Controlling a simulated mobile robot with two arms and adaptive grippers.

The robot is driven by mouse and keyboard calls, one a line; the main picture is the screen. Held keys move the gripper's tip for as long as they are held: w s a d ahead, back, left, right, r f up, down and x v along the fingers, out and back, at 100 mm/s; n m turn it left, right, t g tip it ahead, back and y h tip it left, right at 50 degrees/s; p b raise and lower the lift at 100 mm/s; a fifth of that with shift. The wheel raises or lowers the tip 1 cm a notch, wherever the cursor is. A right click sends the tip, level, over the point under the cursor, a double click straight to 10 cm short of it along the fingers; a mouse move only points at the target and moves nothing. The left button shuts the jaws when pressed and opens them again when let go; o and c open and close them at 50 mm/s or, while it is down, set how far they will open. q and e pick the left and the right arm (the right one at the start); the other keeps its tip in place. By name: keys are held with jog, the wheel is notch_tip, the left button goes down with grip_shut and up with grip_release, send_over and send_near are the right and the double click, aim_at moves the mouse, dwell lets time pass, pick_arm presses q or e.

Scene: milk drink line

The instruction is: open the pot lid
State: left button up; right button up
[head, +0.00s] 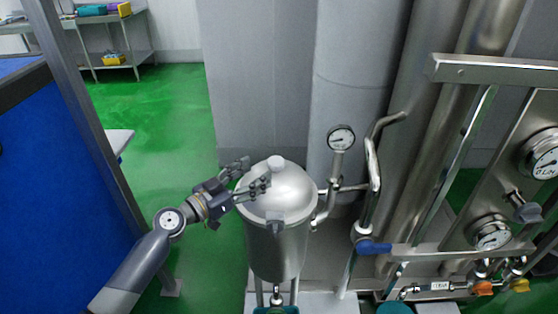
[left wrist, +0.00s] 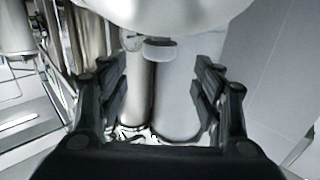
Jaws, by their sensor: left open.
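The steel pot (head: 277,250) stands upright in the middle of the head view. No contact with the knob is visible. My right gripper is not in view.
A pressure gauge (head: 341,138) and bent steel pipes stand close right of the pot. A blue-handled valve (head: 373,247) is lower right. Large steel columns (head: 350,90) rise behind. A blue panel (head: 50,190) is at left, with green floor (head: 165,120) open between.

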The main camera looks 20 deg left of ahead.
aim_at(274, 161)
pick_arm(q)
jog(key=p+x, duration=0.1)
jog(key=x, duration=0.2)
jog(key=shift+w+r, duration=0.15)
jog(key=shift+w, duration=0.15)
jog(key=x, duration=0.4)
jog(key=shift+d+p, duration=0.2)
jog(key=shift+p, duration=0.2)
jog(key=shift+w+d, duration=0.2)
jog(key=shift+w, duration=0.15)
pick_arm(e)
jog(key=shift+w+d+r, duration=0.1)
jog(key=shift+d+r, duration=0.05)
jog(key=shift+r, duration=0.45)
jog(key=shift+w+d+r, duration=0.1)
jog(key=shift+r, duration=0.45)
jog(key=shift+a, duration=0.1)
